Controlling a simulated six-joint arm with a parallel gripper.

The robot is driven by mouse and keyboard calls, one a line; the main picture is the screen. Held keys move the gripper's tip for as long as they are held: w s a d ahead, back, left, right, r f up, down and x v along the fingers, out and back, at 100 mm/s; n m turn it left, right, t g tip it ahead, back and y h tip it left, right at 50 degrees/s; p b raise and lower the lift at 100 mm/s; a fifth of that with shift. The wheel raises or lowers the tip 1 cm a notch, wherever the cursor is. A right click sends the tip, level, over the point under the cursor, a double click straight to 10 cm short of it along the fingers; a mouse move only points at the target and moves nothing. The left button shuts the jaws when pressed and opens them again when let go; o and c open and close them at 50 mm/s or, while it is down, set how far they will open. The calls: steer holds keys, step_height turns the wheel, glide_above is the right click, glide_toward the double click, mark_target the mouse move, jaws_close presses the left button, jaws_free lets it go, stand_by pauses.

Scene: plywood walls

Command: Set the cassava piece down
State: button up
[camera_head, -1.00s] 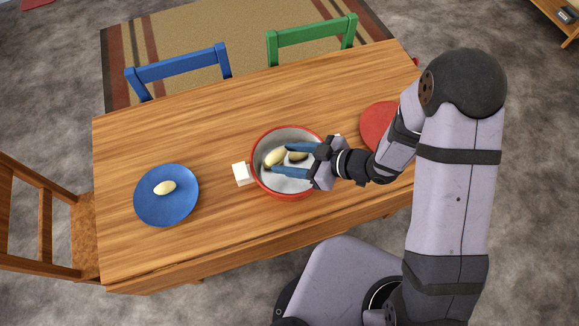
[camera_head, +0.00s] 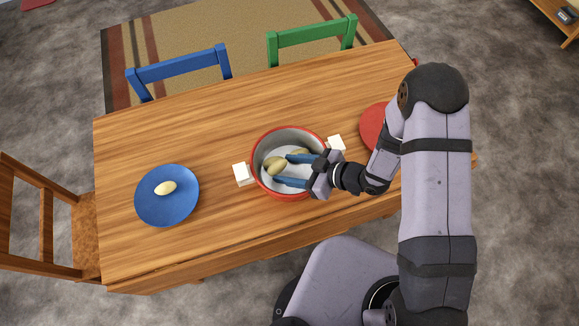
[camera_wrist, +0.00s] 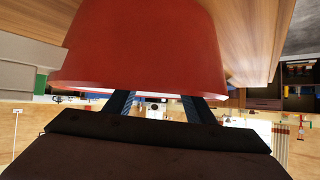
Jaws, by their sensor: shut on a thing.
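A pale, egg-shaped cassava piece (camera_head: 276,166) is held at the tips of my gripper (camera_head: 284,169), whose blue fingers reach over the right rim of the red-and-white pot (camera_head: 262,186). I cannot tell whether the held piece touches the pot's floor. A second piece (camera_head: 300,153) lies in the pot, partly hidden by the upper finger. In the wrist view the pot's red outer wall (camera_wrist: 140,45) fills the top, and my gripper's fingers (camera_wrist: 155,103) pass behind it, so their tips and the piece are hidden there.
A blue plate (camera_head: 160,208) with one pale piece (camera_head: 165,188) on it is at the left of the wooden table (camera_head: 190,130). White pot handles (camera_head: 241,174) stick out on both sides. A red plate (camera_head: 371,125) lies right, partly behind my arm. Bare table lies between plate and pot.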

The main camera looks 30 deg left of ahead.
steer(key=shift+f, duration=0.3)
steer(key=o, duration=1)
steer(key=shift+o, duration=0.2)
steer(key=shift+r, duration=0.35)
steer(key=b+v, duration=0.1)
steer(key=v, duration=1.1)
